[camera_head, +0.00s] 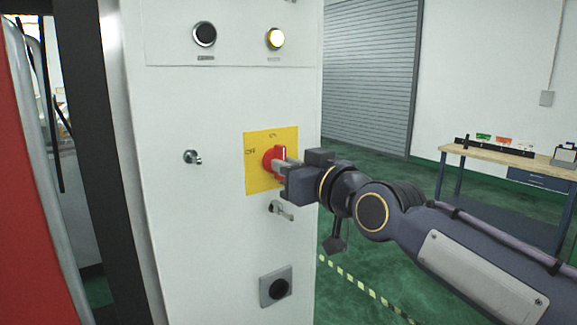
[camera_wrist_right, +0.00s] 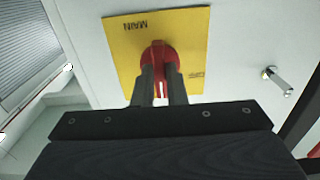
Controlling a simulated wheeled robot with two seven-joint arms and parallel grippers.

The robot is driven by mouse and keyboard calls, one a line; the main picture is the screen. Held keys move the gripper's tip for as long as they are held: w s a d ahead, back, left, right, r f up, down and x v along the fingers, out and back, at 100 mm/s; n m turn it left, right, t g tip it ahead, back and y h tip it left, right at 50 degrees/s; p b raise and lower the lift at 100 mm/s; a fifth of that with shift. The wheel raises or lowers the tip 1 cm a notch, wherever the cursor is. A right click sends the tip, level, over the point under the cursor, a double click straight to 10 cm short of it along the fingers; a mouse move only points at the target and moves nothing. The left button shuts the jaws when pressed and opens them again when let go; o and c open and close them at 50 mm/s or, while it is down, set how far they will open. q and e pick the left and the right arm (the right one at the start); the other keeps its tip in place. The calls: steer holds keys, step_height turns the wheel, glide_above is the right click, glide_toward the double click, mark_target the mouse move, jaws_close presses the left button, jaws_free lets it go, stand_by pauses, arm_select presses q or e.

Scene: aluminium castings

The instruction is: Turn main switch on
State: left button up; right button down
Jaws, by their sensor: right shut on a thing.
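The main switch (camera_head: 269,158) is a red rotary knob on a yellow plate (camera_head: 257,181) on the white cabinet front. The plate has an OFF mark at its left and another mark at its top. My right gripper (camera_head: 280,165) reaches in from the right and is shut on the red knob. In the right wrist view the two fingers (camera_wrist_right: 161,90) stand on either side of the knob's grip, and the red knob (camera_wrist_right: 159,55) shows beyond them on the yellow plate (camera_wrist_right: 190,30). The fingers hide part of the knob. My left gripper is not in view.
The white cabinet (camera_head: 200,240) carries a black button (camera_head: 204,34), a lit button (camera_head: 275,39), a small lock (camera_head: 192,157), a handle (camera_head: 281,211) below the plate and a dark round socket (camera_head: 275,287). A workbench (camera_head: 520,160) stands at the far right. Green floor lies between.

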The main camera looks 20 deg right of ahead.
steer(key=c, duration=1.5)
jaws_free()
steer(key=shift+o, duration=0.2)
steer(key=shift+s, duration=0.1)
steer(key=shift+s+d+f+b, duration=0.1)
steer(key=shift+s+b, duration=0.15)
steer(key=shift+b, duration=0.1)
steer(key=b+v, duration=0.2)
steer(key=v, duration=0.5)
